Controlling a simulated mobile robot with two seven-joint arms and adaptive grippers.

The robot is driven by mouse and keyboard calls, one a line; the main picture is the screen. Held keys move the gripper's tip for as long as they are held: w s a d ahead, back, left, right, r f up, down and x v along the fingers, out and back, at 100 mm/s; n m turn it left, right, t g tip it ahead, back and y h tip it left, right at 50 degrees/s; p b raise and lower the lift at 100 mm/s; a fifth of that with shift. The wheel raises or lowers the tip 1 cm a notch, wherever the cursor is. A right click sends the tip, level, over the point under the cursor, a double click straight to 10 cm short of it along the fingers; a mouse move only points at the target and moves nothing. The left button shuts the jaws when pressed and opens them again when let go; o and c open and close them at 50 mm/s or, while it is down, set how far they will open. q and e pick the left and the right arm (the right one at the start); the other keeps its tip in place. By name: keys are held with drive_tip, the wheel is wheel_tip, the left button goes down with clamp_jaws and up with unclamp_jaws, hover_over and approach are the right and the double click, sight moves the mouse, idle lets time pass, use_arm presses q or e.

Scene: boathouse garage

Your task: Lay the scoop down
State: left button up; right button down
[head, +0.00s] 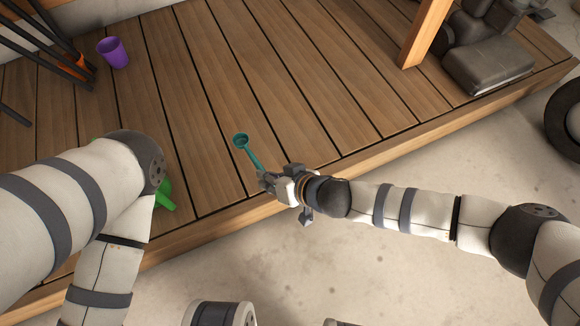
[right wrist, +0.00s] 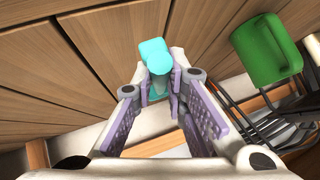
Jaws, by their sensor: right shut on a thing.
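The teal scoop (head: 241,140) has a small round bowl and a thin handle. My right gripper (head: 266,180) is shut on the handle's end, near the front edge of the wooden deck (head: 215,95). The bowl points away from me, over the boards; I cannot tell whether it touches them. In the right wrist view the scoop (right wrist: 155,58) sticks out from between the finger pads (right wrist: 160,92). My left arm shows at the left, but its gripper is not in view.
A green object (head: 165,196) is partly hidden behind my left arm; it also shows in the right wrist view (right wrist: 268,50). A purple cup (head: 113,52) stands at the far left near dark rods. A wooden post (head: 424,35) and a grey case (head: 488,65) are at the right. The middle boards are clear.

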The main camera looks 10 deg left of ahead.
drive_tip(key=shift+w+a+f, duration=0.1)
drive_tip(key=shift+f, duration=0.05)
use_arm(q)
drive_tip(key=shift+w+a+f, duration=0.1)
drive_tip(key=shift+w+a, duration=0.05)
drive_tip(key=shift+a, duration=0.05)
use_arm(e)
drive_tip(key=shift+f, duration=0.15)
wheel_tip(320, 180, down, 5)
drive_tip(key=b, duration=0.4)
drive_tip(key=shift+f, duration=0.15)
drive_tip(key=shift+f+b, duration=0.5)
drive_tip(key=shift+b, duration=0.2)
use_arm(q)
drive_tip(key=f, duration=0.2)
drive_tip(key=s+f+g, duration=0.1)
drive_tip(key=shift+s+f, duration=0.15)
drive_tip(key=shift+f, duration=0.2)
use_arm(e)
drive_tip(key=c, duration=1.5)
unclamp_jaws()
drive_tip(key=shift+c, duration=0.2)
